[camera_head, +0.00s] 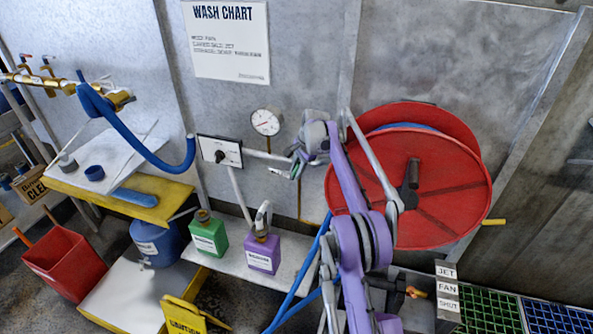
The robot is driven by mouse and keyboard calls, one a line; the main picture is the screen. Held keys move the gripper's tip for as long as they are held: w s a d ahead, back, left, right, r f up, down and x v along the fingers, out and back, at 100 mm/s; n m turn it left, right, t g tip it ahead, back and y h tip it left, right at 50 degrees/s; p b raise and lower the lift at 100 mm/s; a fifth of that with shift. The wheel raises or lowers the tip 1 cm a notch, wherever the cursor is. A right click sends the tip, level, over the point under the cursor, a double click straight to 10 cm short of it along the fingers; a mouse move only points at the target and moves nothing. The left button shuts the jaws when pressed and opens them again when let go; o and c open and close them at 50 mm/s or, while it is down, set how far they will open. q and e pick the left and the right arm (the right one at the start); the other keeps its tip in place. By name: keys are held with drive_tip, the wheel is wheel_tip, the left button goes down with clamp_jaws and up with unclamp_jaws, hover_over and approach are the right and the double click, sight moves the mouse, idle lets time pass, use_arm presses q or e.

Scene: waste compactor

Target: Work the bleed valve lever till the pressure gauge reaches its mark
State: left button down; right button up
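The pressure gauge (266,121) is a round white dial on the wall. Its needle and mark are too small to read. A white box with a black knob (229,156) is on the wall to its lower left, and a pale pipe (266,155) runs right from it below the gauge. My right gripper (290,172) is at the right end of this pipe, on a purple and grey arm from below. Its small fingers overlap the pipe end, so I cannot tell whether they touch or hold anything. I cannot make out the bleed valve lever clearly. My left gripper is not in view.
A red hose reel (455,185) stands close to the right of my arm. Green (209,236) and purple (262,252) jugs stand on a shelf below the gauge. A blue hose (150,145) hangs at left. Crates (487,312) are at lower right.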

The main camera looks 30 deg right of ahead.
drive_tip(key=o, duration=0.3)
drive_tip(key=shift+o, duration=0.2)
drive_tip(key=v, duration=1.1)
drive_tip(key=shift+p, duration=0.45)
drive_tip(key=shift+f, duration=0.1)
